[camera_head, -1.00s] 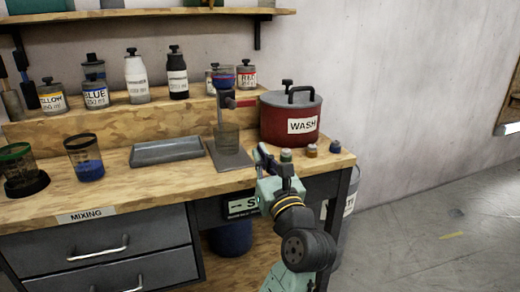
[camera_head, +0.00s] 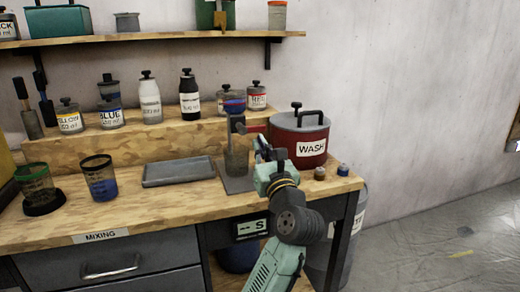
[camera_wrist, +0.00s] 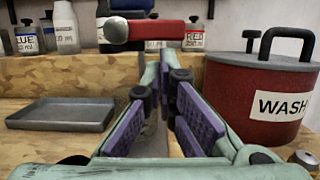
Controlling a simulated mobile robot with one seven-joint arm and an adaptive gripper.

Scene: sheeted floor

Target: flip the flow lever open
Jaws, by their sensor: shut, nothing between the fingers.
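The flow lever is a red bar (camera_head: 252,129) on a grey dispenser stand (camera_head: 236,127), pointing right towards the WASH pot. My gripper (camera_head: 261,147) is shut and empty, just below and in front of the lever. In the wrist view its fingertips (camera_wrist: 164,62) appear just under the bar; contact cannot be told.
The red WASH pot (camera_head: 300,138) stands close on the right of my gripper. A grey tray (camera_head: 180,172) lies left of the stand. Labelled bottles (camera_head: 189,95) line the raised ledge behind.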

